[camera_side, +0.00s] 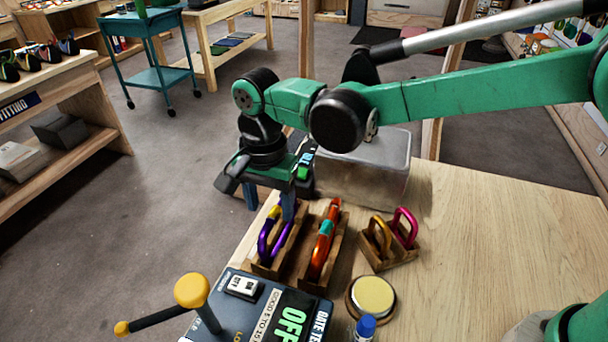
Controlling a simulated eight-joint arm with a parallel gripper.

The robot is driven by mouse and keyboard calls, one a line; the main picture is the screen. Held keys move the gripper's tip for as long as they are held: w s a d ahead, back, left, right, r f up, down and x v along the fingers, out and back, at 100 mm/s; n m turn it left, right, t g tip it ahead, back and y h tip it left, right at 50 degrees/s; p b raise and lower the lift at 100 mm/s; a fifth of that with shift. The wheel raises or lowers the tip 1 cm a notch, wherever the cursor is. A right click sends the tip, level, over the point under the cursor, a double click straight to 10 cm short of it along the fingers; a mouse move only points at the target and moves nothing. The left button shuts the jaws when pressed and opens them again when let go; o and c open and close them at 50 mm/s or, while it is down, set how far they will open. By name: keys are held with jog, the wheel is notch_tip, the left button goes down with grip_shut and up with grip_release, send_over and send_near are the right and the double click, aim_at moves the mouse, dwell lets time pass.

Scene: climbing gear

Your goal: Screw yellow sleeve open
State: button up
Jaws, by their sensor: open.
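A purple carabiner (264,244) with a yellow sleeve (274,212) stands upright in a wooden holder (291,240) near the table's left edge. My gripper (269,203) is open above it, pointing down. Its blue-tipped fingers are apart, one left of the yellow sleeve and one at its right, overlapping the carabiner in the picture. I cannot tell whether either finger touches it. The fingers hide part of the carabiner's top.
An orange carabiner with a teal sleeve (327,228) stands close by at right. Gold (380,236) and pink (408,226) carabiners share another holder. A translucent bin (375,180) stands behind. A tester box (262,310) with a yellow-knobbed lever (192,290) and a round yellow-topped disc (373,296) are in front. The table's right is clear.

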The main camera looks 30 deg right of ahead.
jog(key=shift+w+a, duration=0.3)
jog(key=shift+w, duration=0.05)
jog(key=shift+f, duration=0.1)
jog(key=shift+f, duration=1.3)
jog(key=shift+s+d, duration=0.1)
jog(key=shift+s, duration=0.05)
jog(key=shift+s+d, duration=0.4)
jog(key=shift+d, duration=0.05)
